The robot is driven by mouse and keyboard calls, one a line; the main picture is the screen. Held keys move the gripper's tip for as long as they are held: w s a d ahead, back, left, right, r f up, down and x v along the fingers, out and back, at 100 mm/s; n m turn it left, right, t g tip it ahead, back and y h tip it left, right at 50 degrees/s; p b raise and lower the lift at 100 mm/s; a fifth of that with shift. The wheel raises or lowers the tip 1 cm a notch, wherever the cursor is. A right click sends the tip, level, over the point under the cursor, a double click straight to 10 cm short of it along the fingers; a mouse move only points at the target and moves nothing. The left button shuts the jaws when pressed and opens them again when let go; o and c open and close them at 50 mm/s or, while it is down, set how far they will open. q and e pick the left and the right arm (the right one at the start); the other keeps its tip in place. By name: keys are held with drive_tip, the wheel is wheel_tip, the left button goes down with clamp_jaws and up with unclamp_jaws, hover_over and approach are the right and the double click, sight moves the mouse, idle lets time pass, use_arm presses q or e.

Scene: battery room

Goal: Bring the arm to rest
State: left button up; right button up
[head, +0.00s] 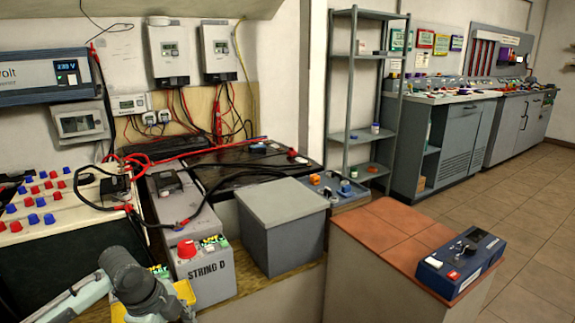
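My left arm comes in at the bottom left, a pale grey-green link ending in a dark grey part. The dark end, where my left gripper (178,308) seems to be, points down and right towards the bottom edge. Its fingers are not clear, so I cannot tell whether it is open or shut. A yellow piece (185,291) shows beside it; I cannot tell whether they touch. The grey battery box marked STRING D (204,270), with a red knob on top, stands just right of it. My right arm and gripper are not in view.
A white panel with red and blue knobs (45,214) stands at left. Black and red cables (225,178) cross the batteries. A grey lidded box (280,212) stands right of STRING D. A blue instrument (461,262) sits on a red-tiled top (385,222). Open floor (535,225) lies at right.

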use_arm(q)
wheel_tip(320, 180, down, 12)
drive_tip(key=n, duration=0.6)
drive_tip(key=s+a+f+n+t+y, duration=0.1)
drive_tip(key=s+a+f+n, duration=0.1)
drive_tip(key=s+f+n, duration=0.4)
drive_tip(key=s+a+f+n+y, duration=0.1)
drive_tip(key=s+a+f, duration=0.1)
drive_tip(key=s+f, duration=0.5)
drive_tip(key=s+a+f+n+g+y, duration=0.1)
drive_tip(key=s+f+n, duration=0.3)
drive_tip(key=s+f, duration=0.6)
drive_tip(key=shift+s+a+f, duration=0.35)
drive_tip(key=shift+s+a, duration=0.45)
drive_tip(key=shift+s, duration=0.45)
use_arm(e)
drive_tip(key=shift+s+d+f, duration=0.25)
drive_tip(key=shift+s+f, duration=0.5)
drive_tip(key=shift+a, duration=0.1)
